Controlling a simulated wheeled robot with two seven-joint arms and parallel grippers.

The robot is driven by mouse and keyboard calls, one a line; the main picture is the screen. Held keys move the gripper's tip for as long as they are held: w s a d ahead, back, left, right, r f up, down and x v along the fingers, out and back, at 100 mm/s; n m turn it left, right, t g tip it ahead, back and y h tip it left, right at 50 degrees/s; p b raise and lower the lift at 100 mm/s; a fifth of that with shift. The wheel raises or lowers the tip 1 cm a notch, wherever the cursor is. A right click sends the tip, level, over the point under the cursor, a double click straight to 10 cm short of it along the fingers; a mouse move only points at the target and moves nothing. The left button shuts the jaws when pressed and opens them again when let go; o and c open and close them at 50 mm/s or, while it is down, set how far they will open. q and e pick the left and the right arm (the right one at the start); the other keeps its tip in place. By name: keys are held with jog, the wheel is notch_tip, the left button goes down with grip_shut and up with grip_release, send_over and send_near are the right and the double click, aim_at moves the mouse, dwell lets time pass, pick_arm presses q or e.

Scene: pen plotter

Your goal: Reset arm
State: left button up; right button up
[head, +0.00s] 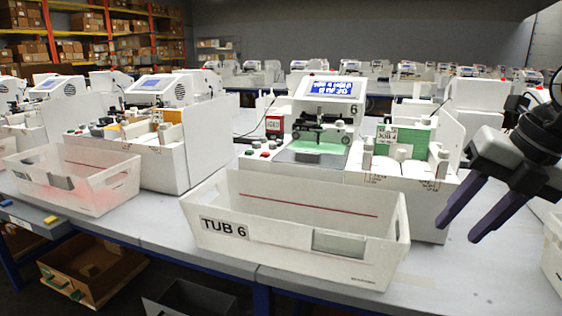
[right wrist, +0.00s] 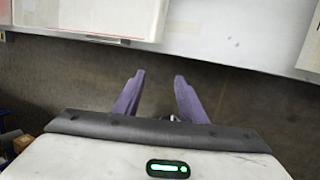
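My right gripper (head: 480,212) hangs at the right side of the head view, with its two purple fingers apart and nothing between them. It is right of the plotter station numbered 6. In the right wrist view, the same fingers (right wrist: 160,98) are spread and empty, with the floor and the table's edge beyond them. My left gripper is in neither view. The pen plotter (head: 320,130) of station 6 has a lit blue screen and a green-lit bed. A white tub labelled TUB 6 (head: 226,229) stands in front of it and looks empty.
The grey table (head: 460,285) has free room right of TUB 6. Another white tub (head: 90,195) stands by the plotter station at left. Shelves (head: 100,40) stand at the back left.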

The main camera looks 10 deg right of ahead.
jog(key=w+a+f+m+t+y, duration=0.2)
jog(key=a+f+m+t+y, duration=0.25)
jog(key=f+y, duration=0.55)
jog(key=s+f+m+t+h+p, duration=0.1)
jog(key=s+f+m+t+h, duration=0.2)
jog(key=f+m, duration=0.55)
jog(key=s+f+m+t+h+p, duration=0.1)
jog(key=f+m+t+h, duration=0.4)
jog(key=f, duration=0.6)
jog(key=s+a+f+m+g+h, duration=0.1)
jog(key=s+a+f+m+g, duration=0.7)
jog(key=s+a+f, duration=0.6)
jog(key=a+f+m, duration=0.1)
jog(key=a+m, duration=0.1)
jog(key=shift+s+a, duration=0.2)
jog(key=shift+a, duration=0.1)
jog(key=shift+c, duration=0.9)
jog(key=shift+w, duration=0.1)
